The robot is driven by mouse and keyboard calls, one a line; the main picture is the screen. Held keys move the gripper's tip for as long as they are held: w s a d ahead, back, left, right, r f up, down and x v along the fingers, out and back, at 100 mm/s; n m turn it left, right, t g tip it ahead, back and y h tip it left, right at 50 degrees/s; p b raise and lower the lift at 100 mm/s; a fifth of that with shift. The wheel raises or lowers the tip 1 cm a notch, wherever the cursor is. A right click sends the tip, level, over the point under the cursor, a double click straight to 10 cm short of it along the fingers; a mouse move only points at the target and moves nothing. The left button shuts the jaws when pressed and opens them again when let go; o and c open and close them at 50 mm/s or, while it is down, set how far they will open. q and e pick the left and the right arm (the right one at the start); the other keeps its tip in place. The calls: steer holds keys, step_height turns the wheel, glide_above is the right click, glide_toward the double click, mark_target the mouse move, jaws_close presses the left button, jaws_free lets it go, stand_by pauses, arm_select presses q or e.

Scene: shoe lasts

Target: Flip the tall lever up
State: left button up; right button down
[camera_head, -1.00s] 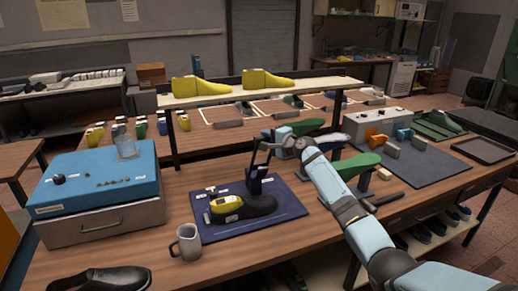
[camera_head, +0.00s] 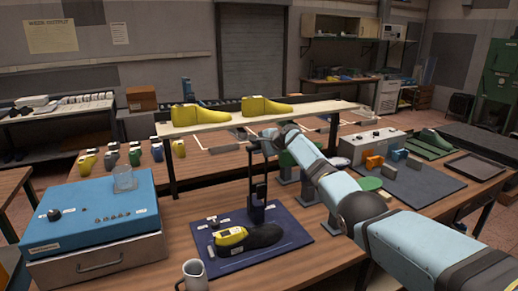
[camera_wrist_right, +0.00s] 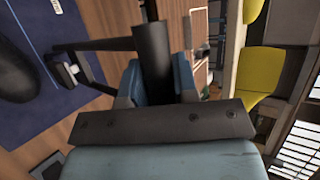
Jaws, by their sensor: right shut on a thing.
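The tall dark lever (camera_head: 257,188) stands nearly upright at the back of the blue mat (camera_head: 290,237). A black shoe form with a yellow part (camera_head: 231,236) lies in front of it. My right gripper (camera_head: 266,147) is at the lever's upper end, partly hidden by my own arm. In the right wrist view the blue fingers (camera_wrist_right: 157,80) are closed on both sides of the dark lever bar (camera_wrist_right: 152,45). My left gripper is not in view.
A raised shelf (camera_head: 215,122) with two yellow lasts (camera_head: 265,106) stands just behind the lever. A blue-topped drawer box (camera_head: 95,215) is at the left, and a grey mat with blocks (camera_head: 425,180) at the right.

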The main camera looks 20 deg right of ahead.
steer(key=shift+w+a, duration=0.1)
steer(key=shift+w, duration=0.25)
steer(key=c, duration=1.3)
jaws_free()
steer(key=o, duration=0.4)
steer(key=shift+c, duration=0.2)
steer(key=shift+o, duration=0.3)
steer(key=shift+w+f, duration=0.1)
steer(key=shift+w, duration=0.05)
steer(key=v, duration=1.3)
steer(key=shift+r+b, duration=0.4)
steer(key=shift+b, duration=0.05)
steer(key=shift+f, duration=0.1)
